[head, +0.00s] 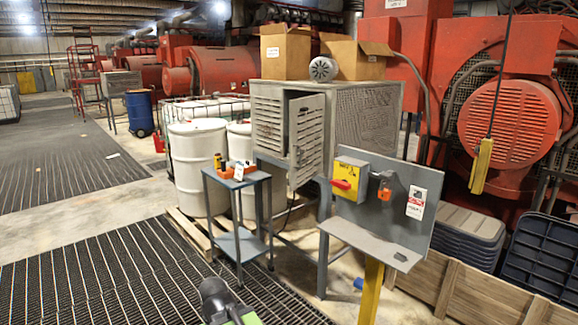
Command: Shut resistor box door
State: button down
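The resistor box (362,118) is a grey metal cabinet with louvres and mesh sides, standing on grey legs in the middle of the head view. Its slatted door (307,138) is on the front face and stands ajar, swung outward, with a dark gap along its left edge. A dark grey and green part of my arm shows at the bottom edge, well apart from the door and nearer to me. My gripper's fingers cannot be made out in this view.
A small grey cart (238,238) with orange items stands left of the door, before white drums (198,160). A panel (375,215) with a red-handled yellow switch box (349,177) stands front right on a yellow post. Cardboard boxes (285,52) sit on top. Floor grating (110,285) is clear left.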

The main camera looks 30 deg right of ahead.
aim_at(306, 128)
jog(key=z, duration=0.35)
jog(key=i, duration=1.95)
jog(key=u, duration=0.25)
